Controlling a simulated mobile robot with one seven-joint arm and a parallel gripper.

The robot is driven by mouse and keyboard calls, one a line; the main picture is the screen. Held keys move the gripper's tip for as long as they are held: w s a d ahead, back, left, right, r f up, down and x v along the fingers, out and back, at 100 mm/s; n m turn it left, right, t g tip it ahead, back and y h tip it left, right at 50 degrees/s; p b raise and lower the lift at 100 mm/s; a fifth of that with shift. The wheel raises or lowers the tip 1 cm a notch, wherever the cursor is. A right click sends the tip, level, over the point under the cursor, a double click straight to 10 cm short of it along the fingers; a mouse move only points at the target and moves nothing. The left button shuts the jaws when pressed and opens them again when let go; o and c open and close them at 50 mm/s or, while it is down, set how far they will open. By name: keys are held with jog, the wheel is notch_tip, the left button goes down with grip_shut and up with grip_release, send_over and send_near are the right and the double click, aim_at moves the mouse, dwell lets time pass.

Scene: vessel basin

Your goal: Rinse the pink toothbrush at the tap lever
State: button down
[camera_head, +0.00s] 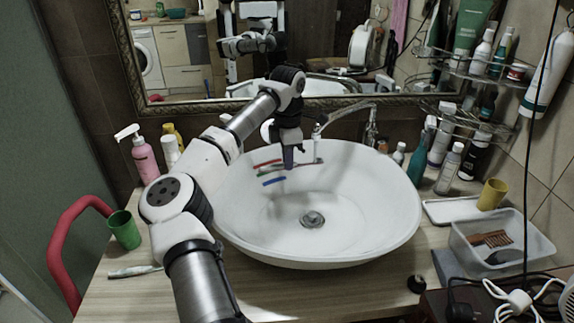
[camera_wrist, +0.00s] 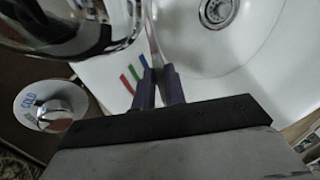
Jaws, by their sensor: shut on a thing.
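My gripper (camera_head: 288,163) points down over the back left part of the white basin (camera_head: 395,215). In the wrist view its two dark fingers (camera_wrist: 159,85) are nearly together on something thin. A thin bar (camera_head: 308,162), taken as the toothbrush, runs right from the fingertips in the head view; its pink colour is not clear. The chrome tap (camera_head: 350,106) rises behind the basin, and its spout reaches left, its end just above the bar's right end. Chrome (camera_wrist: 60,22) fills the top left of the wrist view. I cannot make out the lever or any water.
Red, green and blue strips (camera_head: 274,182) show on the basin's left side. A pink pump bottle (camera_head: 146,160) and green cup (camera_head: 124,230) stand left. Bottles (camera_head: 449,168), a yellow cup (camera_head: 492,194) and a clear bin (camera_head: 500,262) stand right. A mirror hangs behind.

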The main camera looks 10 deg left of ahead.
dwell(0.4)
jog(key=shift+d, duration=0.55)
jog(key=s+b, duration=0.3)
jog(key=s, duration=0.5)
dwell(0.4)
dwell(1.1)
jog(key=s+r, duration=0.4)
jog(key=s, duration=0.1)
dwell(0.4)
